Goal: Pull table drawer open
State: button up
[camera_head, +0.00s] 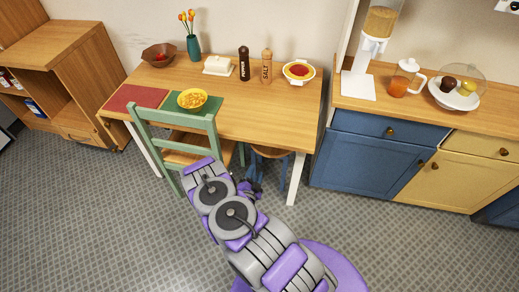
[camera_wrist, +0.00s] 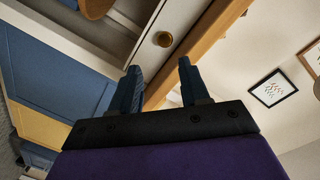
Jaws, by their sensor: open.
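The wooden table (camera_head: 262,120) stands against the wall, and its underside front is hidden from above in the head view. In the head view my gripper (camera_head: 252,188) is low by the table's front, right of the green chair.
A green chair (camera_head: 178,125) stands at the table's front left. A stool (camera_head: 270,153) is tucked underneath. Blue (camera_head: 365,167) and yellow (camera_head: 443,180) cabinets stand to the right. A bowl, shakers and vase are on the table. The tiled floor in front is clear.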

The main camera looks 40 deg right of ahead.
jog(key=r+b+x, duration=0.1)
jog(key=b+x, duration=0.1)
jog(key=x, duration=1.4)
jog(key=shift+s+d+r+t+h+b, duration=0.25)
jog(key=shift+s+r+t+h+b, duration=0.05)
jog(key=shift+t+b, duration=0.1)
jog(key=shift+a, duration=0.1)
jog(key=shift+c, duration=0.4)
grip_shut()
